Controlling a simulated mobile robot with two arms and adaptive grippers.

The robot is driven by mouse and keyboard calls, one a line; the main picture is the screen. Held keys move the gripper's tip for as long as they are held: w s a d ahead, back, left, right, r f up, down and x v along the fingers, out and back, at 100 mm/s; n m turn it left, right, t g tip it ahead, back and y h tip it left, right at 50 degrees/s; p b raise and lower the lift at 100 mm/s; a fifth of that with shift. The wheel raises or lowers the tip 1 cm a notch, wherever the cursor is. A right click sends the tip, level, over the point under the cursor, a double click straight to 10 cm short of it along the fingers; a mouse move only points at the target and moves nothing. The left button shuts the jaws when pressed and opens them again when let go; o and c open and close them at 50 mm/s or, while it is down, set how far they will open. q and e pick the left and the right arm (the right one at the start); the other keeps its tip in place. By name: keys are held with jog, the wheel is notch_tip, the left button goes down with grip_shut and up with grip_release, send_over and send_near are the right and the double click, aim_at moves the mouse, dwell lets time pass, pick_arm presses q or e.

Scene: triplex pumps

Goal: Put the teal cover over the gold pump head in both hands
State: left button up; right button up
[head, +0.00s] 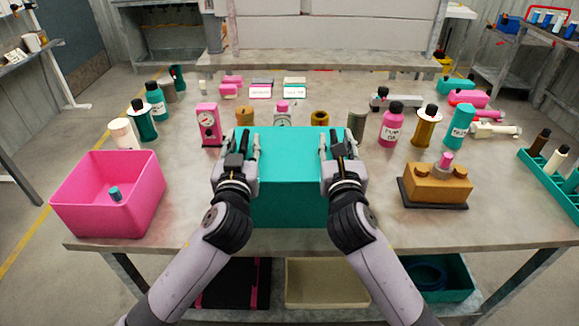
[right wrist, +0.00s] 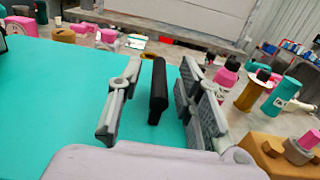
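The teal cover (head: 290,205) is a large box at the front middle of the table. My left gripper (head: 245,142) is at its left end and my right gripper (head: 335,142) at its right end. In the right wrist view, the fingers of my right gripper (right wrist: 163,100) stand apart on either side of a black handle (right wrist: 158,90) on the cover, with gaps on both sides. My left gripper's fingers also look apart; its handle is mostly hidden. The gold pump head (head: 437,186), with a pink-topped knob, sits uncovered on a dark base right of the cover.
A pink bin (head: 108,205) stands at the front left, and a teal rack (head: 550,182) at the right edge. Bottles, including a pink one (head: 391,125) and a teal one (head: 459,127), stand behind the gold pump head. Bare table lies between cover and pump head.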

pick_arm(q)
grip_shut()
pick_arm(e)
grip_shut()
dwell(0.4)
pick_arm(q)
jog(key=shift+r, duration=0.1)
pick_arm(e)
jog(key=shift+r, duration=0.1)
